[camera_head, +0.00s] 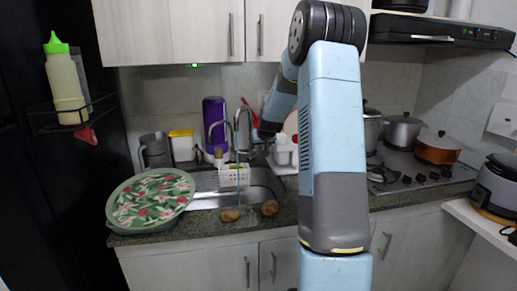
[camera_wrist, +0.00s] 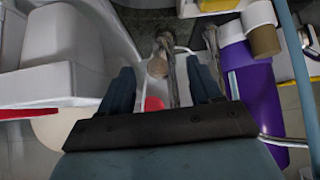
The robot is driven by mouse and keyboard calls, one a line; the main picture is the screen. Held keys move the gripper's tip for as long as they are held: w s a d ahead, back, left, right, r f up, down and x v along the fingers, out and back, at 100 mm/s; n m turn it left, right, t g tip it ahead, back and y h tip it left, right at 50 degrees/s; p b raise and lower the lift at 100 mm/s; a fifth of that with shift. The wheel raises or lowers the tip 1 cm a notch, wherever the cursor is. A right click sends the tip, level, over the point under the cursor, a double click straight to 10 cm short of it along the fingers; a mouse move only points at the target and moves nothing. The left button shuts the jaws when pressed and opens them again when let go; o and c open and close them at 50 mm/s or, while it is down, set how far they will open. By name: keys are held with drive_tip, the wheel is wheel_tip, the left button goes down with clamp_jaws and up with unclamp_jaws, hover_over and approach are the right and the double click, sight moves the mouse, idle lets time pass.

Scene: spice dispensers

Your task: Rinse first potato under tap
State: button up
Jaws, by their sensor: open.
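Two brown potatoes lie on the dark counter's front edge, before the sink: a left potato (camera_head: 230,215) and a right potato (camera_head: 270,208). The steel sink (camera_head: 262,192) is behind them. A curved metal tap (camera_head: 237,122) rises at the sink's back. A thin pale vertical line below it looks like running water. My gripper (camera_head: 265,133) is behind the sink's right side, near the tap and well away from the potatoes. In the wrist view my gripper (camera_wrist: 162,88) is open, with metal bars and a small brown round item beyond its fingers. I cannot tell what that item is.
A white basket (camera_head: 234,176) stands at the sink. A green patterned tray (camera_head: 150,199) covers the left counter. A purple container (camera_head: 214,122) stands behind the sink. Pots (camera_head: 403,131) sit on the stove at right. Cupboards (camera_head: 175,35) hang above.

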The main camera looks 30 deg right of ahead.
drive_tip(key=shift+v, duration=2.2)
